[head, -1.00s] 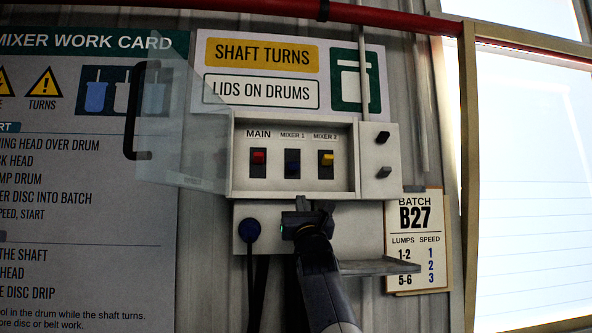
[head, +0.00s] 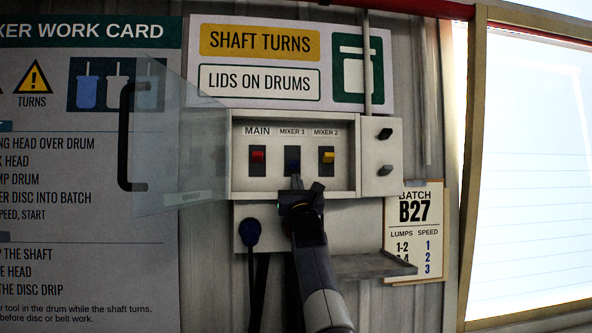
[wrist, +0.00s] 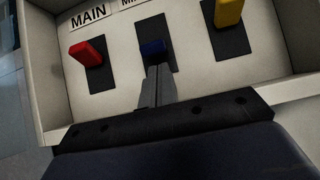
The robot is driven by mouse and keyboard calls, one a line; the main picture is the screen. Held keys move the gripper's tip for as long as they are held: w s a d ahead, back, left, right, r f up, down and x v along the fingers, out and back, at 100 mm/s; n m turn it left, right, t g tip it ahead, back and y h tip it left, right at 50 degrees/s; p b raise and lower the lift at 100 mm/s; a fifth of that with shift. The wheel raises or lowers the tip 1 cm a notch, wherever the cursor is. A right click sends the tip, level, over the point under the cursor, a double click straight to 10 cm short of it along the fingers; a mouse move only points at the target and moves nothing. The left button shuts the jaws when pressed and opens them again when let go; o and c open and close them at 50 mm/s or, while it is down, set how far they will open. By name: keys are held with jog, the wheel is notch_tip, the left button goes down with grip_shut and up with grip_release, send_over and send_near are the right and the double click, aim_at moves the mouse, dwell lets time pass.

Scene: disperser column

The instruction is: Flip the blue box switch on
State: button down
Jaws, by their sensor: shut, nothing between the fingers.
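The blue switch (head: 293,166) is the middle one of three in an open white box (head: 344,187), under the label MIXER 1. Its lever sits lower on its dark plate than the red lever (head: 258,156) and the yellow lever (head: 328,157). My gripper (head: 296,182) is shut and empty, its fingertips pointing up inside the box just below the blue lever. In the wrist view the blue lever (wrist: 153,47) shows right beyond the fingertips (wrist: 157,73). I cannot tell whether they touch it. The fingers hide the lower part of its plate.
The clear box door (head: 180,140) with a dark handle (head: 124,135) stands open to the left. Two dark knobs are on the box's right side panel (head: 382,150). A small grey shelf (head: 372,267) juts out below right. The red and yellow switches flank the blue one closely.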

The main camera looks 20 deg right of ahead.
jog(key=shift+w+d+r+p, duration=0.1)
jog(key=shift+w+r+p, duration=0.3)
jog(key=shift+w+p, duration=0.05)
